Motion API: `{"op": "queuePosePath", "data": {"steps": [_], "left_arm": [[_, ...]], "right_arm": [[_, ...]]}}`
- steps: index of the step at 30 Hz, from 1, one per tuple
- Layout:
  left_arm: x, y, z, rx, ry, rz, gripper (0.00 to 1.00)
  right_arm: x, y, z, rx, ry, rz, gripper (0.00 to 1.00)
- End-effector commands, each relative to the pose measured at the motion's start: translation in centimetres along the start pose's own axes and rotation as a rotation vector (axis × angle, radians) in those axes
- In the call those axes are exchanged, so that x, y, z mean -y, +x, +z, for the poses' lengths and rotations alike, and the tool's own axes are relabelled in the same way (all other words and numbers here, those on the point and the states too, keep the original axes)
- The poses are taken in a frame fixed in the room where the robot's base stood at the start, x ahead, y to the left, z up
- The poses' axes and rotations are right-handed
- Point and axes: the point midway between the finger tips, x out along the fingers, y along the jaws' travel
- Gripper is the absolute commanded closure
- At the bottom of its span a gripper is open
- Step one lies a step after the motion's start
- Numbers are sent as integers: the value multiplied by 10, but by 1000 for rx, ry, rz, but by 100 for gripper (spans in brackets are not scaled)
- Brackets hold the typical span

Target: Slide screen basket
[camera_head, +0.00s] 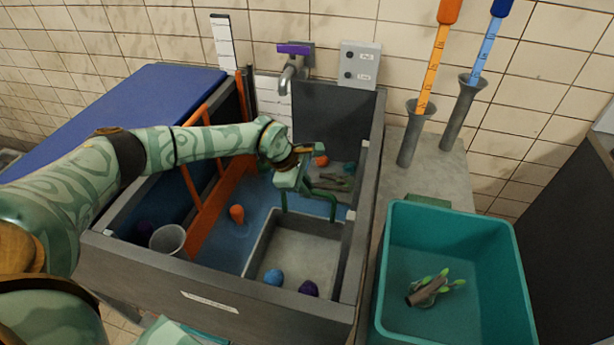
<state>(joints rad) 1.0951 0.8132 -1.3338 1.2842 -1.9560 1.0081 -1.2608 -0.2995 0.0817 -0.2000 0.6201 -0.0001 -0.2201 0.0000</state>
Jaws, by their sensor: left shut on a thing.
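The screen basket (302,246) is a grey, open-topped rectangular box standing in the front right of a dark-walled sink basin. A green handle (333,206) arches at its far side. My left gripper (300,182) comes in from the left and is shut on this green handle; the fingers partly hide the grip. A blue lump (273,277) and a purple lump (308,288) lie at the basket's near side. My right gripper does not show.
Blue water fills the basin beside an orange rack (207,205). An orange float (237,214) and a grey cup (168,239) are on the left. Debris (330,181) lies behind the basket. A faucet (288,75) stands behind; a teal bin (455,215) stands right.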

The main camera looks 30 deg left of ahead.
Motion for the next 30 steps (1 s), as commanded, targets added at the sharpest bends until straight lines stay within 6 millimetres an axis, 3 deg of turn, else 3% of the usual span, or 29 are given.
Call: {"op": "queuePosePath", "data": {"steps": [9,10,12,23,26,30], "left_arm": [[4,5,-2,-5,0,-6,100],[4,5,-2,-5,0,-6,80],[4,5,-2,-4,0,-6,64],[1,-4,-2,-3,0,0,64],[0,-21,0,-2,1,2,64],[-1,-59,0,-2,1,4,64]], "right_arm": [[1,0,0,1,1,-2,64],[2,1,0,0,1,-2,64],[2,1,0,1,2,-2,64],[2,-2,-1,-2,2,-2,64],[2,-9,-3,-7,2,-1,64],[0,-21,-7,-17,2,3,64]]}}
